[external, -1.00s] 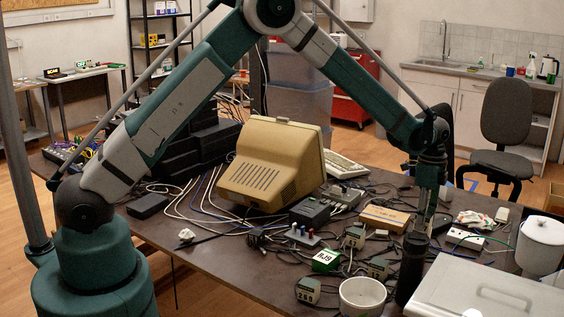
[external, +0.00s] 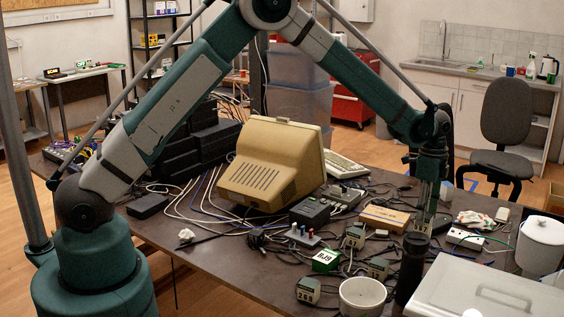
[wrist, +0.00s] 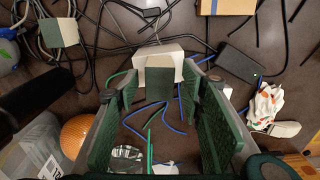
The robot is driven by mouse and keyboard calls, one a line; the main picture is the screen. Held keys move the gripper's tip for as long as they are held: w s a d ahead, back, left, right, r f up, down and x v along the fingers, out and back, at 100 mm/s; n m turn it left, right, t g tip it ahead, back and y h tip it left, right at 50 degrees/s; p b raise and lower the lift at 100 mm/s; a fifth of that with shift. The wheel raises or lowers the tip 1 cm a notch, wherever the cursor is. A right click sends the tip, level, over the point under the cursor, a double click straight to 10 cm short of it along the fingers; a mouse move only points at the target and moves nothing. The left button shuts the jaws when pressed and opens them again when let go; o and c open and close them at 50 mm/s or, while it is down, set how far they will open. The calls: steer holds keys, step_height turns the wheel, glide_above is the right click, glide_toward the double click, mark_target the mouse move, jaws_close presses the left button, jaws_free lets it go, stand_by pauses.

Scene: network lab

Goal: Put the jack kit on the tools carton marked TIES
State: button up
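A small green box with a white label reading RJ9, which looks like the jack kit (external: 326,260), sits on the dark table at front centre. The tan carton (external: 385,219) lies behind it to the right; I cannot read its marking. A tan box edge, likely this carton (wrist: 228,5), shows at the top of the wrist view. My gripper (external: 424,228) points down, to the right of both. In the wrist view its green-padded fingers (wrist: 160,95) stand apart. A white and grey-green block (wrist: 160,60) shows between or beyond the fingertips; I cannot tell whether they touch it.
A black cylinder (external: 410,265) stands close in front of my gripper. A white pot (external: 362,297), grey adapters (external: 308,290) and many loose cables crowd the table. A crumpled cloth (external: 474,219) lies to the right. A grey case (external: 490,290) fills the near right corner.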

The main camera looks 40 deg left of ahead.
step_height(320, 180, up, 10)
stand_by(0.5)
steer(key=shift+f, duration=0.1)
stand_by(0.4)
steer(key=s+a+r+n+t, duration=0.1)
steer(key=s+a+r+n, duration=0.2)
steer(key=s+a+r, duration=0.5)
steer(key=s+a+r+n+t+h, duration=0.1)
steer(key=a+r+n, duration=0.2)
steer(key=a+r, duration=0.65)
steer(key=s+a+r+n+t, duration=0.15)
steer(key=s+a+r, duration=0.3)
steer(key=a, duration=0.85)
steer(key=s+a+r+n+t, duration=0.2)
steer(key=s+a+n, duration=0.4)
steer(key=s+a, duration=0.7)
steer(key=s+a+f+n+t, duration=0.1)
steer(key=s+a+f+n, duration=0.1)
steer(key=s, duration=0.5)
steer(key=s+a+f+n+y, duration=0.1)
steer(key=s+a+f+n, duration=0.1)
steer(key=s+a, duration=0.3)
steer(key=shift+s+f+t, duration=0.35)
steer(key=shift+s+f, duration=0.4)
steer(key=shift+s, duration=0.65)
